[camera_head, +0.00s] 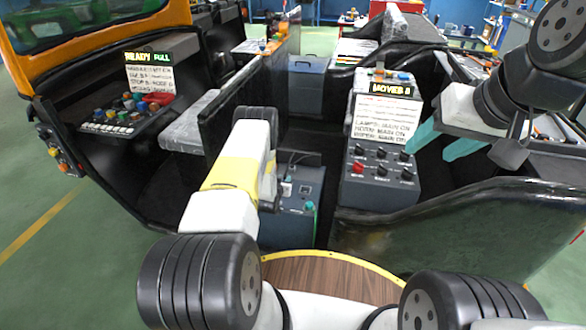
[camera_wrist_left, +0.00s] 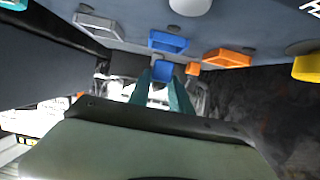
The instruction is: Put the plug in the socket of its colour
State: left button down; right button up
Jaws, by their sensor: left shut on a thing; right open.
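In the left wrist view, my left gripper (camera_wrist_left: 160,76) has its teal fingers close together on a small blue piece (camera_wrist_left: 161,70), which looks like the plug. Just beyond it, a blue-framed socket (camera_wrist_left: 168,40) sits on a dark grey panel. An orange frame (camera_wrist_left: 228,58), a yellow one (camera_wrist_left: 308,67) and a white one (camera_wrist_left: 95,22) are on the same panel. A small orange block (camera_wrist_left: 193,68) shows beside the fingertips. In the head view, my left arm hides its own fingertips. My right gripper (camera_head: 428,153) is open and empty, right of the grey switch console.
The grey console (camera_head: 375,185) with knobs and a sign stands right of centre. A grey-blue box (camera_head: 300,200) with small fittings stands beside my left arm. A button panel (camera_head: 125,115) is at the left. The rickshaw's black side wall (camera_head: 450,235) runs along the right.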

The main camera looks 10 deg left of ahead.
pick_arm(q)
jog(key=shift+s+f, duration=0.1)
jog(key=shift+f, duration=1.25)
jog(key=shift+f, duration=0.1)
jog(key=c, duration=1.2)
grip_release()
